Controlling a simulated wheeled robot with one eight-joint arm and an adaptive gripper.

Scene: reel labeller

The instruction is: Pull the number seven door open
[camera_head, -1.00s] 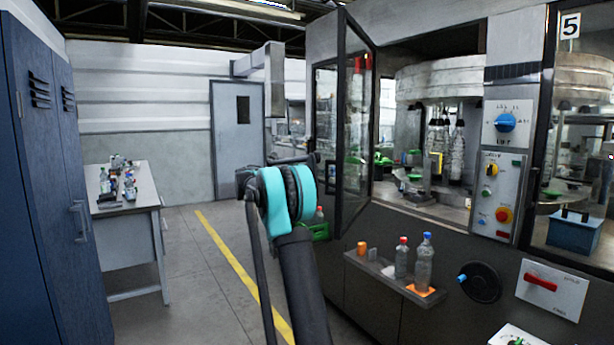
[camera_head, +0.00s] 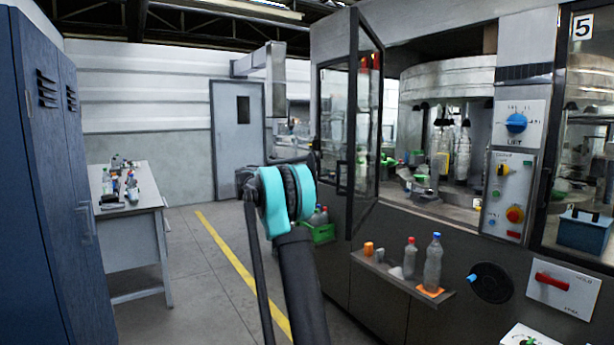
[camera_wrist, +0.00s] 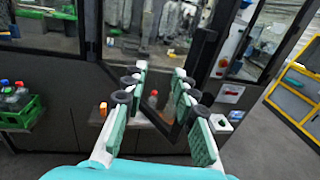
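No number seven shows in either view. In the head view a glass door (camera_head: 367,130) with a dark frame stands swung open from the grey labelling machine (camera_head: 400,320). A panel marked 5 (camera_head: 583,27) is at the far right. My gripper (camera_wrist: 160,70) is open and empty in the wrist view, its green-padded fingers spread apart. Dark door framing (camera_wrist: 205,60) lies beyond the right finger; I cannot tell the gap, but no contact is visible. In the head view my arm hides the gripper.
A bottle shelf (camera_head: 395,279) juts from the machine front, with a green crate (camera_head: 320,234) to its left. Blue lockers (camera_head: 45,200) and a white table (camera_head: 138,212) stand at the left. The floor along the yellow line (camera_head: 235,262) is clear.

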